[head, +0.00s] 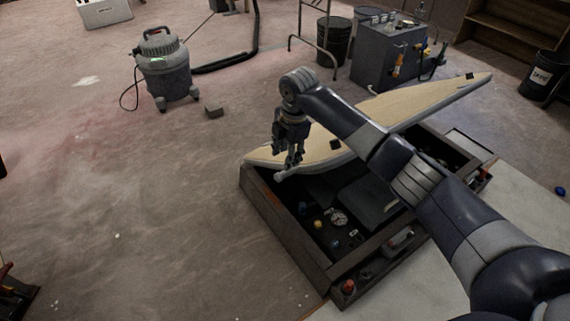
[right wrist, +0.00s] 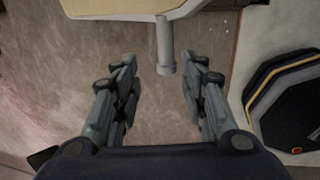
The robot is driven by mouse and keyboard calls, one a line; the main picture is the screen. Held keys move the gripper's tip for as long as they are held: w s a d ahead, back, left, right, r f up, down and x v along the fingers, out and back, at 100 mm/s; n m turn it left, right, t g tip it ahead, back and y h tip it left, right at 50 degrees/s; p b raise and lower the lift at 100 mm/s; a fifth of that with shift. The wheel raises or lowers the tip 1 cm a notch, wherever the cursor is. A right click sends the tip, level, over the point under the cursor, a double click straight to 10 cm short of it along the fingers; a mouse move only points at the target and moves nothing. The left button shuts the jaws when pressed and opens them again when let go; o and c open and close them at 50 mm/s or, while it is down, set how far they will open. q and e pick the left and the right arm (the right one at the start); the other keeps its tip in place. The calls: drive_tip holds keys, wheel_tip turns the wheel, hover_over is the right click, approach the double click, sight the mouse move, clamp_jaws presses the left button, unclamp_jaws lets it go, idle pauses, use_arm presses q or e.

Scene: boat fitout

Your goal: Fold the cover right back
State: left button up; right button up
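The cover (head: 420,103) is a pale wooden panel with a light edge and dark fittings. It stands tilted up over the dark open box (head: 290,228), and part of it is hidden behind my right arm. A light grey handle (head: 284,176) sticks out from its near left end. My right gripper (head: 290,160) is at that end, beside the handle. In the right wrist view, my right gripper (right wrist: 163,90) has its fingers apart, with the handle (right wrist: 165,58) ahead between them, and the cover's edge (right wrist: 130,8) at the top. My left gripper is not in view.
Small parts and a round gauge (head: 339,217) lie inside the box. A shop vacuum (head: 165,68) stands at the back left, with a small block (head: 214,111) near it. A grey cabinet (head: 381,55) and a dark bin (head: 333,40) stand behind the cover. The left floor is mostly clear.

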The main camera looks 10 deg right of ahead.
drive_tip(key=r, duration=0.3)
drive_tip(key=shift+s+r, duration=0.25)
drive_tip(key=shift+s, duration=0.05)
drive_tip(key=shift+c, duration=0.5)
